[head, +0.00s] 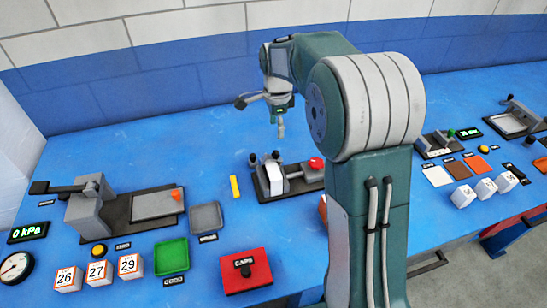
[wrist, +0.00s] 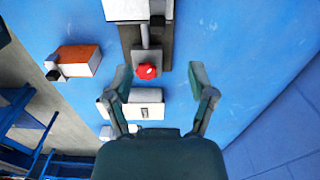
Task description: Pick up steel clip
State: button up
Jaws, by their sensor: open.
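My gripper (wrist: 160,78) is open and empty in the wrist view, its two fingers spread apart. In the head view my gripper (head: 281,128) hangs above the blue table, behind and above a dark fixture (head: 272,180) with a red knob (head: 316,163). In the wrist view the red knob (wrist: 147,71) shows between the fingertips, below them. A pale block (wrist: 148,103) with a small dark mark lies behind the knob, partly between the fingers. I cannot make out a steel clip for certain in either view.
On the blue table (head: 130,150) stand a press (head: 88,208) at left, a grey tray (head: 206,217), a green tray (head: 171,257), a red CAPS box (head: 246,271) and numbered cubes (head: 98,273). A yellow strip (head: 235,186) lies left of the fixture. The table's back left is clear.

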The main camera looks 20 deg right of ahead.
aim_at(276, 152)
jog(key=shift+m, duration=0.3)
jog(key=shift+f, duration=0.35)
notch_tip(276, 152, down, 10)
jog(key=shift+s+a+f, duration=0.1)
jog(key=shift+s, duration=0.05)
grip_shut()
